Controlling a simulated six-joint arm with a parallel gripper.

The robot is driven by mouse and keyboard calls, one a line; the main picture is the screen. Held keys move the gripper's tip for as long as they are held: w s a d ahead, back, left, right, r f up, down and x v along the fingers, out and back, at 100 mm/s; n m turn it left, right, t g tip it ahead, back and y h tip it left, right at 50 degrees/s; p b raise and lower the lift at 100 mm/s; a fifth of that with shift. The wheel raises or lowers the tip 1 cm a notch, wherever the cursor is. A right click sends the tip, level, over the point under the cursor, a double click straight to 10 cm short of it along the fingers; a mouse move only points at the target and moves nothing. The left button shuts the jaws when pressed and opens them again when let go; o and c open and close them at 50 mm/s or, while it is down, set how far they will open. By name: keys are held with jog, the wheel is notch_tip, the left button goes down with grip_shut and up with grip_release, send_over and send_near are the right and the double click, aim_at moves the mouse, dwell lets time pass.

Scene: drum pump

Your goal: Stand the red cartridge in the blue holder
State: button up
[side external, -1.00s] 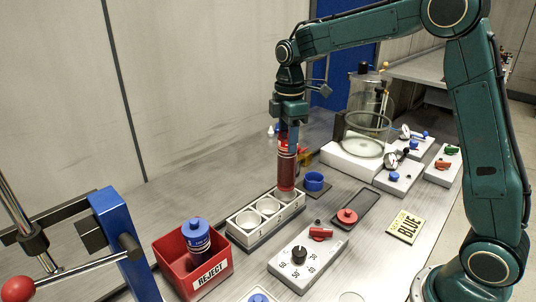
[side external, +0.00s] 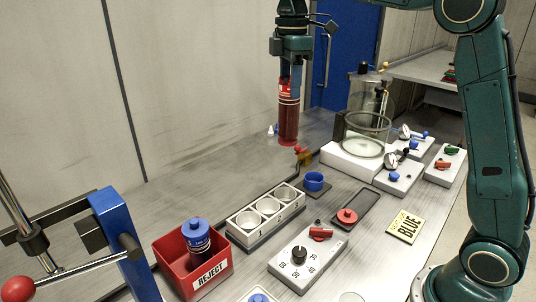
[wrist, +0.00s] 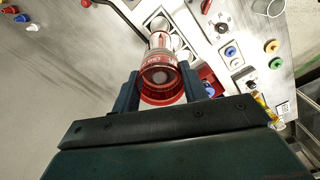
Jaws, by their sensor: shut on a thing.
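The red cartridge (side external: 288,116) is held upright in my gripper (side external: 290,80), high above the table in the side external view. In the wrist view the cartridge (wrist: 161,70) sits between the two fingers of my gripper (wrist: 160,90), which are shut on it. The blue holder (side external: 314,182) is a short round cup on a dark square base, on the table below and slightly right of the cartridge. Its opening looks empty. The cartridge's lower end is clear of everything.
A white rack (side external: 267,212) with three round wells stands front-left of the holder. A red reject bin (side external: 192,264) holds a blue cartridge (side external: 196,236). A glass vessel (side external: 366,134) on a white block stands to the right. A dark tray (side external: 356,208) and a dial box (side external: 308,259) are nearby.

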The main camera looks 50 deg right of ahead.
jog(key=shift+d, duration=0.1)
dwell(0.5)
jog(key=d+m, duration=0.9)
jog(key=d, duration=0.5)
notch_tip(320, 180, down, 21)
jog(key=shift+a+r, duration=0.15)
dwell(0.6)
jog(key=shift+f, duration=0.25)
jog(key=o, duration=1.4)
jog(key=shift+r, duration=0.15)
notch_tip(320, 180, up, 12)
jog(key=shift+r, duration=0.1)
